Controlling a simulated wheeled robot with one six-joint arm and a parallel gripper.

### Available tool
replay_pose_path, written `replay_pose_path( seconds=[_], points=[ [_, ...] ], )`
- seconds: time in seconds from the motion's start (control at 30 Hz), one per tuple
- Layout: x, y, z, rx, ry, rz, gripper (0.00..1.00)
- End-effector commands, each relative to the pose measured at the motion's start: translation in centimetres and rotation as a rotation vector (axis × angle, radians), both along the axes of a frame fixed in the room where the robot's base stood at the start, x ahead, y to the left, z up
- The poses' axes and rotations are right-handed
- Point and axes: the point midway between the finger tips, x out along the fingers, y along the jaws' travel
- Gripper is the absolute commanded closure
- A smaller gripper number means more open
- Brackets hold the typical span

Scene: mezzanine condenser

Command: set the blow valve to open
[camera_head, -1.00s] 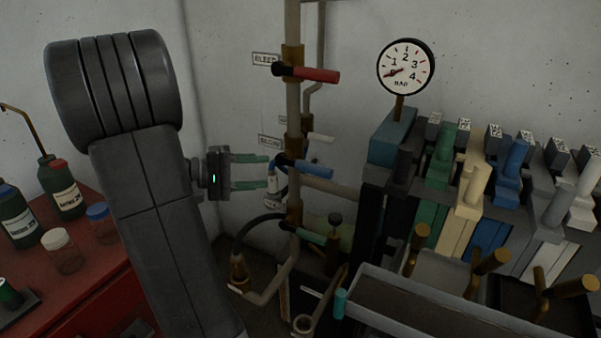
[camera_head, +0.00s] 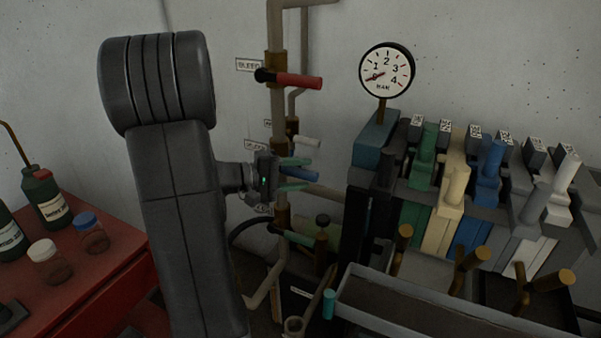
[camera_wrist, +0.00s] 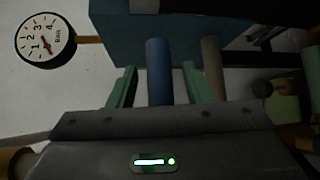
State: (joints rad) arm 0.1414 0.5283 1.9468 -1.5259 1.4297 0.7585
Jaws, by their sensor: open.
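The valve with the blue lever handle (camera_head: 304,175) is on the vertical pipe, beside a small, partly covered label (camera_head: 255,145) that I take as the blow label. The lever points right and slightly down in the head view. My gripper (camera_head: 299,174) is open, with its green fingers above and below the lever. In the wrist view the blue lever (camera_wrist: 158,72) lies between the two fingers (camera_wrist: 160,82), with small gaps on both sides. The valve body is mostly hidden behind my gripper.
Above is a red-handled valve (camera_head: 297,81) labelled BLEED. A short white handle (camera_head: 306,141) sits just above my gripper, and a green-handled valve (camera_head: 293,237) below. A pressure gauge (camera_head: 387,70) and coloured lever blocks stand right. A red bench (camera_head: 95,270) with bottles is left.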

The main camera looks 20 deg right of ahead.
Motion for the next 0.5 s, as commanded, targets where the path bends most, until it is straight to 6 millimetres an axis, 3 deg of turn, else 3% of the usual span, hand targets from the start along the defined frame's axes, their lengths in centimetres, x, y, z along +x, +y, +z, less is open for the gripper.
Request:
replay_pose_path(
  seconds=[0.37,0.4,0.5],
  points=[
    [-0.05,-0.57,-0.1,0.0,0.001,0.001,0.55],
    [-0.05,-0.57,-0.09,0.0,0.001,0.001,0.57],
    [-0.05,-0.56,-0.09,0.0,0.001,0.001,0.77]
  ],
)
